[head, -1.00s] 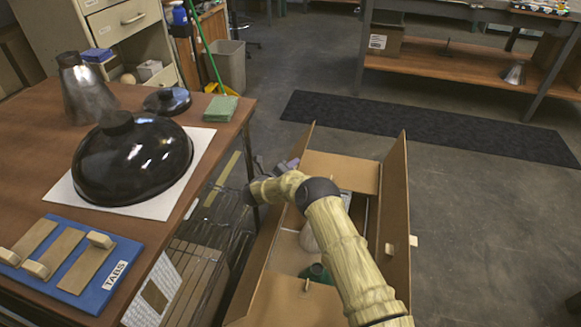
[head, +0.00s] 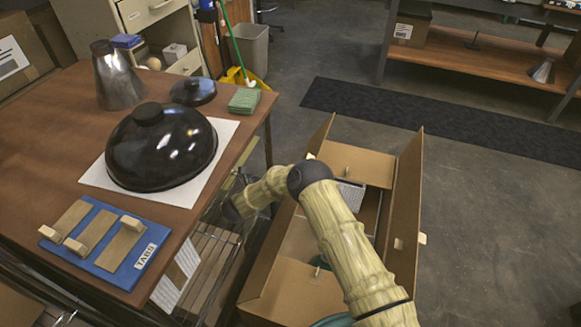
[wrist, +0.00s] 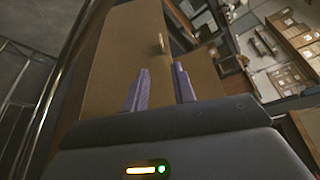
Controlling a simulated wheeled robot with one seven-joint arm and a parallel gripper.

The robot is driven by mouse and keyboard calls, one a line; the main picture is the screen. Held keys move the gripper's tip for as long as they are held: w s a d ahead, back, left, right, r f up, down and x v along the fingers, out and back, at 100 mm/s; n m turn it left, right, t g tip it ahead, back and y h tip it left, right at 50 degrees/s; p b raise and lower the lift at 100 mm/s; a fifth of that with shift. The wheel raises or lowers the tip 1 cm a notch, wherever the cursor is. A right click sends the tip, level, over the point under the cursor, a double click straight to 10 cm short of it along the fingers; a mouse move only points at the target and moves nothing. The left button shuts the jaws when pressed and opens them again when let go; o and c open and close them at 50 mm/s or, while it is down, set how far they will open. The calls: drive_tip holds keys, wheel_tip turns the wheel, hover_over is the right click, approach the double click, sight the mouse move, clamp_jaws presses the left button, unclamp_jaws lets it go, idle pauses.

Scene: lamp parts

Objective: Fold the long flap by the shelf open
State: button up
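An open cardboard box stands on the floor. Its long flap by the wire shelf (head: 272,255) stands up on the box's left side, partly hidden behind my arm. My gripper (head: 236,205) is low between this flap and the wire shelf (head: 212,255); its fingertips are hidden in the head view. In the wrist view, the two purple fingers of my gripper (wrist: 160,70) are apart with nothing held between them. A brown cardboard panel (wrist: 115,65) with a small tab (wrist: 158,42) lies beyond them. I cannot tell whether they touch it.
The box's right long flap (head: 405,210) stands upright; the far short flap (head: 355,163) and near short flap (head: 295,295) lie lower. The table (head: 60,140) with a black lamp shade (head: 160,150) is on the left. Floor right of the box is clear (head: 480,220).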

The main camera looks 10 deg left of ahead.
drive_tip(key=shift+v, duration=0.8)
